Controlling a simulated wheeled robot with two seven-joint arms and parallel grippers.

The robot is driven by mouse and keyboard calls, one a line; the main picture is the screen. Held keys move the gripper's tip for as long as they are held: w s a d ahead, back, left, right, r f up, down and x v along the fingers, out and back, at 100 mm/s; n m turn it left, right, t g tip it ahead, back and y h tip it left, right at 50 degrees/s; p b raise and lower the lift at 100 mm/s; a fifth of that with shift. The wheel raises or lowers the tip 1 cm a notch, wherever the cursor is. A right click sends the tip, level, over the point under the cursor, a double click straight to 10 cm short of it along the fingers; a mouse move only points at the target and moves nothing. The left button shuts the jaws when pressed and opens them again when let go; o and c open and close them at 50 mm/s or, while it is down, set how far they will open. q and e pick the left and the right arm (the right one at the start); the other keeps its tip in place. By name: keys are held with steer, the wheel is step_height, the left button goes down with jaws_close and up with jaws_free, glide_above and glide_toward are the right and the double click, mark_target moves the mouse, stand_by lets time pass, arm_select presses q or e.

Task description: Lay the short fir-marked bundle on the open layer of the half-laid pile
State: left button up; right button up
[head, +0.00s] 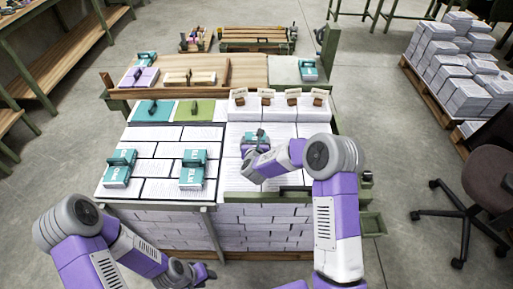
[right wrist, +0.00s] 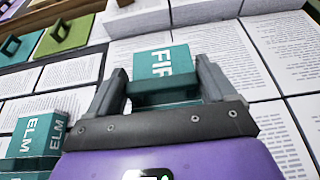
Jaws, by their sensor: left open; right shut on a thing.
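My right gripper (head: 257,150) is shut on the teal handle of the fir bundle (right wrist: 153,64), whose wrap reads FIR in the right wrist view. In the head view the fir bundle (head: 254,136) is partly hidden by my gripper. It is over the right-hand, page-topped part of the pile (head: 287,132); I cannot tell whether it touches the pages. My left gripper (head: 199,274) is open and empty, low in front of the pile.
A teal-wrapped ELM bundle (head: 192,171) and another teal-wrapped bundle (head: 119,170) stand on the left part. Several white blocks with brown handles (head: 292,98) line the back of the right part. A chair (head: 480,185) and paper stacks (head: 450,60) are at right.

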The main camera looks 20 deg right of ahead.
steer(key=shift+f, duration=1.3)
steer(key=shift+b, duration=0.3)
steer(key=shift+f, duration=0.1)
steer(key=o, duration=0.8)
steer(key=shift+f, duration=0.15)
steer(key=shift+o, duration=1.3)
